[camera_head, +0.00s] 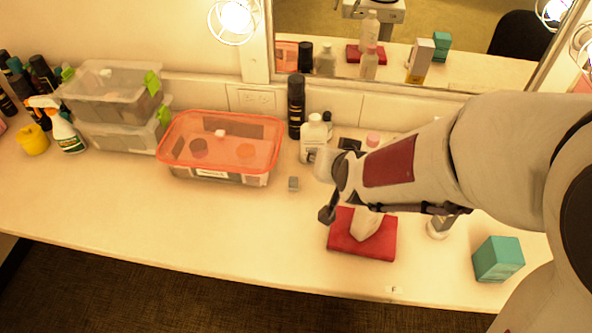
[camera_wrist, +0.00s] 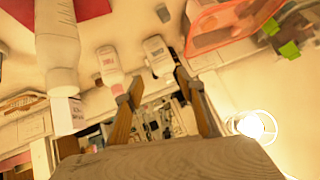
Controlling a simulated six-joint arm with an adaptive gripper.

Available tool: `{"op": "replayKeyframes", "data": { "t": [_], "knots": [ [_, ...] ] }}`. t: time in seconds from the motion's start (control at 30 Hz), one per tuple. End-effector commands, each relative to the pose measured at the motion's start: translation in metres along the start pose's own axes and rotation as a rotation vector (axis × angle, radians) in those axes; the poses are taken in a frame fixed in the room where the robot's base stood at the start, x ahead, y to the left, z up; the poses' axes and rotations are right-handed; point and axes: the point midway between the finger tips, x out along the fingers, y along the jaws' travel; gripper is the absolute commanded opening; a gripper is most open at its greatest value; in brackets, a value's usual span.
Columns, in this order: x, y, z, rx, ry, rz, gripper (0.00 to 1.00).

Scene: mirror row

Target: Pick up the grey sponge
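The red-lidded tub (camera_head: 222,144) stands behind and left of the block. A white bottle (camera_head: 314,139) and a dark bottle (camera_head: 296,107) stand behind it. A red cloth (camera_head: 348,243) and a teal box (camera_head: 498,259) are to the right. The left front counter is clear.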

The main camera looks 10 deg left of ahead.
Motion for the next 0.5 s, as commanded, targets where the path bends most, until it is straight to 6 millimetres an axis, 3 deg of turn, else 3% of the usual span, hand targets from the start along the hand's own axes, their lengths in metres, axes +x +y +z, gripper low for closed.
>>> {"op": "replayKeyframes", "data": {
  "t": [0.5],
  "knots": [
    [0.075, -0.023, 0.034, -0.016, 0.11, 0.04, 0.39]
  ]
}}
